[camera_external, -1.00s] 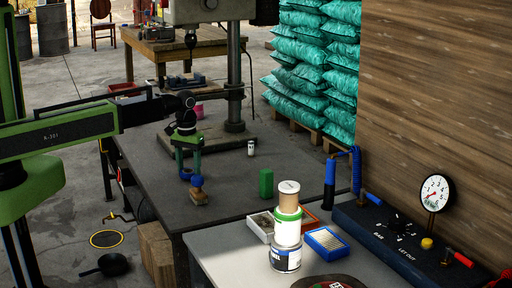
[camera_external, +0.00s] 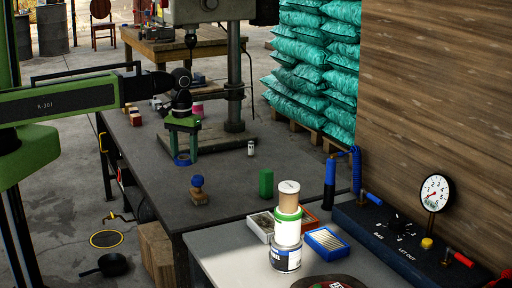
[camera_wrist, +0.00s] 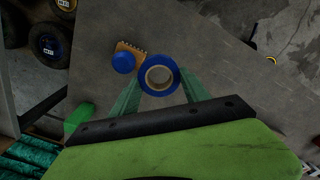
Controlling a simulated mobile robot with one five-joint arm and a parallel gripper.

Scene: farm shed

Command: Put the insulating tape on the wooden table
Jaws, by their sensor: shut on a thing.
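The insulating tape (camera_external: 182,161) is a blue ring. In the external view it hangs at the tips of my gripper (camera_external: 183,152), above the dark tabletop. In the wrist view the tape (camera_wrist: 160,62) shows its pale core. My gripper's green fingers (camera_wrist: 161,86) are shut on it, one at each side. The wooden table (camera_external: 158,54) stands at the back, beyond the dark table and partly hidden by the drill press; some tools lie on it.
The dark table (camera_external: 225,185) carries a blue-knobbed brush (camera_external: 199,191), a green block (camera_external: 266,183), a small white can (camera_external: 251,148) and a pink pot (camera_external: 197,107). The drill press column (camera_external: 234,75) rises right of my gripper. Teal sacks (camera_external: 315,70) are stacked behind.

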